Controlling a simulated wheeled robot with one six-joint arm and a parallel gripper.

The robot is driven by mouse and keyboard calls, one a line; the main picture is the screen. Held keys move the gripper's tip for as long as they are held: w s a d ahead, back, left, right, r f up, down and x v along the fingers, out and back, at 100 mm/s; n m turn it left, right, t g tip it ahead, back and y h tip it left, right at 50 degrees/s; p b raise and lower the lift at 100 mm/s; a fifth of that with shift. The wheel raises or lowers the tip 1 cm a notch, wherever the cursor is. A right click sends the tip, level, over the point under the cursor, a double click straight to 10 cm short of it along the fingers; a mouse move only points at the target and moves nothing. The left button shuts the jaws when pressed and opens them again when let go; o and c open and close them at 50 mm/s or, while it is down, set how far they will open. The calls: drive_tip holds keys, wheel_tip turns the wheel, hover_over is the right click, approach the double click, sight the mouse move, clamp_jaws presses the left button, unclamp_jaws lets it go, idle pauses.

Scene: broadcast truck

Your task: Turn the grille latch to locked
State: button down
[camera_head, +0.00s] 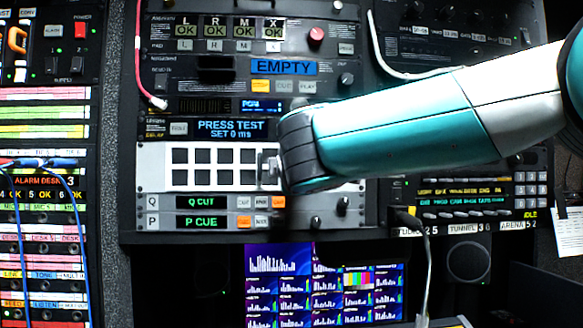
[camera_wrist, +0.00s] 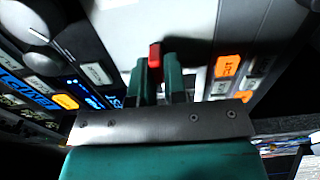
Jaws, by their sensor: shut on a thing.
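The grille (camera_head: 155,166) is a pale panel with two rows of dark square openings, set in the middle of the rack. My gripper (camera_head: 268,167) is at its right end, with the arm reaching in from the right. In the wrist view my gripper (camera_wrist: 157,78) is shut on the latch, whose red tip (camera_wrist: 154,56) shows between the two green fingers. The red tip points up in that picture against a plain pale surface. The rest of the latch is hidden by the fingers, and any lock marking is not readable. In the head view my wrist covers the latch.
Rack modules with a "PRESS TEST" display (camera_head: 232,129) lie just above the grille, and "Q CUT" and "P CUE" strips (camera_head: 201,203) just below. Knobs and a red button (camera_head: 316,36) stick out above. A pale cable (camera_head: 424,275) hangs at lower right. Monitors (camera_head: 330,292) sit below.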

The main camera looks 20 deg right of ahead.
drive_tip(key=c, duration=1.2)
unclamp_jaws()
drive_tip(key=s+a+b, duration=0.3)
drive_tip(key=s+b, duration=0.4)
drive_tip(key=s, duration=1)
drive_tip(key=shift+a, duration=0.2)
drive_tip(key=shift+f, duration=0.1)
